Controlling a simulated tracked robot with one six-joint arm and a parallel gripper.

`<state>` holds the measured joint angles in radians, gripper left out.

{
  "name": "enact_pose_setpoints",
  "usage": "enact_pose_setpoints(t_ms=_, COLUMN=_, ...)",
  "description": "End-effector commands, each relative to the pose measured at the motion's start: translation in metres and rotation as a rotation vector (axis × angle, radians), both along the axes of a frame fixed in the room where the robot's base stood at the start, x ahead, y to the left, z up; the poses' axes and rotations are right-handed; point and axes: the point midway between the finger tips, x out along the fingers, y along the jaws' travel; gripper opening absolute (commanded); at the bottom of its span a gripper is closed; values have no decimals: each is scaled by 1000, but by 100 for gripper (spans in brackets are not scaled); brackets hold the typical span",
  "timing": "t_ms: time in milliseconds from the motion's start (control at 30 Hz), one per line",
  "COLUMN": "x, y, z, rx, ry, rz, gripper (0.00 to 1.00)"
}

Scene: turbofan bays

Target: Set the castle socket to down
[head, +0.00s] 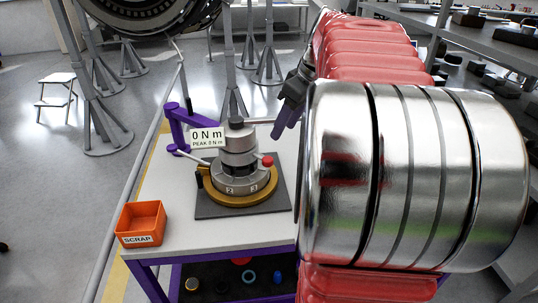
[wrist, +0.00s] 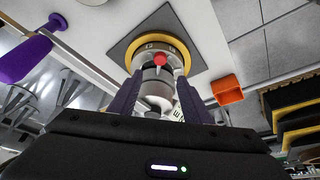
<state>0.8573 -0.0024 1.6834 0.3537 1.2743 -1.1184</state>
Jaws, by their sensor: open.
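A grey torque fixture (head: 239,160) stands upright on a gold ring (head: 238,190) on a dark square mat on the bench. I cannot tell which part is the castle socket. My gripper (head: 282,122) has purple fingers and is to the right of the fixture's top, apart from it in the head view. In the wrist view, my open fingers (wrist: 158,100) frame the fixture, with its red knob (wrist: 160,59) showing between them. Nothing is visibly held.
A sign (head: 206,138) reading "0 N m, PEAK 0 N m" stands by a purple bracket (head: 176,128) behind the fixture. An orange SCRAP bin (head: 140,223) is at the bench's front left. In the wrist view, a purple handle-like thing (wrist: 27,58) is at left. Shelves stand right.

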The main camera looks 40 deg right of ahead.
Motion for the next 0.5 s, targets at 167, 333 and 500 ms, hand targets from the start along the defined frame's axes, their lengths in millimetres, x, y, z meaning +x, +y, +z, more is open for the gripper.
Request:
enact_pose_setpoints(t_ms=167, x=6, y=2, z=-16, rx=2, ry=1, rz=0, gripper=44)
enact_pose_setpoints(t_ms=333, x=15, y=3, z=-39, rx=3, ry=2, rz=0, gripper=44)
enact_pose_setpoints(t_ms=500, x=25, y=5, z=-64, rx=2, ry=1, rz=-1, gripper=44)
